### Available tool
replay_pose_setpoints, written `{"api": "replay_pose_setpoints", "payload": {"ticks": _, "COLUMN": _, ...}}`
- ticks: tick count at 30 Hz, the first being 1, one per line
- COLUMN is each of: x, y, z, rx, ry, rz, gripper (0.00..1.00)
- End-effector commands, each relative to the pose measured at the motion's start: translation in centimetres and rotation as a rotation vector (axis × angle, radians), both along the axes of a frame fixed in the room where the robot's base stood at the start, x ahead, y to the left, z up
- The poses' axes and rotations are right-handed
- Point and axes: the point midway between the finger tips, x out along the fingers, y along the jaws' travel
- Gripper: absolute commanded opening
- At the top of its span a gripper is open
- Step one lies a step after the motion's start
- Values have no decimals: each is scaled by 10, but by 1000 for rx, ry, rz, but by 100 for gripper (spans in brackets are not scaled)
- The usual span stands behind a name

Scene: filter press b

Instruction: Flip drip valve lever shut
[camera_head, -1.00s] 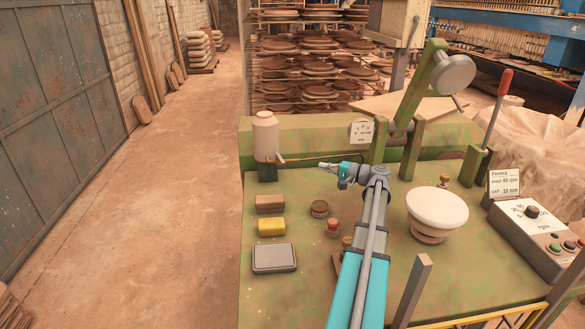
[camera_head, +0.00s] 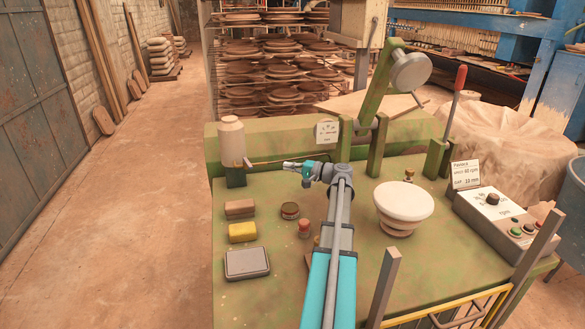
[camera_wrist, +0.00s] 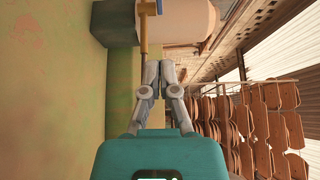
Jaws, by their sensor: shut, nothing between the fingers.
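The drip valve (camera_head: 250,163) sits at the base of a pale bottle (camera_head: 231,138) on a green block (camera_head: 235,177), at the back left of the green table. A thin brass pipe runs right from it. Its small lever (camera_head: 246,162) looks pale and bluish. In the wrist view, the blue lever (camera_wrist: 159,6) is at the top edge, partly cut off, beside the brass pipe (camera_wrist: 144,35). My gripper (camera_head: 285,164) is shut and empty, just right of the valve and pointing at it. In the wrist view, its fingertips (camera_wrist: 159,65) are close to the pipe; contact cannot be told.
A brown block (camera_head: 239,208), a yellow sponge (camera_head: 242,232) and a grey tray (camera_head: 247,264) lie front left. A small round tin (camera_head: 290,210) and a red button (camera_head: 304,227) are near my arm. A sign (camera_head: 327,132) stands behind.

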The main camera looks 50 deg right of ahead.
Motion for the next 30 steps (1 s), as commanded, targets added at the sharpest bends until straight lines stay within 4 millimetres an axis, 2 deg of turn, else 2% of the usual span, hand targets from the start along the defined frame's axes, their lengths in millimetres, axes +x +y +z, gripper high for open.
{"api": "replay_pose_setpoints", "payload": {"ticks": 14, "x": 70, "y": 21, "z": 0, "rx": 0, "ry": 0, "rz": 2, "gripper": 0}}
{"api": "replay_pose_setpoints", "payload": {"ticks": 21, "x": 82, "y": 48, "z": 0, "rx": 0, "ry": 0, "rz": 1, "gripper": 0}}
{"api": "replay_pose_setpoints", "payload": {"ticks": 30, "x": 87, "y": 57, "z": 0, "rx": 0, "ry": 0, "rz": -1, "gripper": 0}}
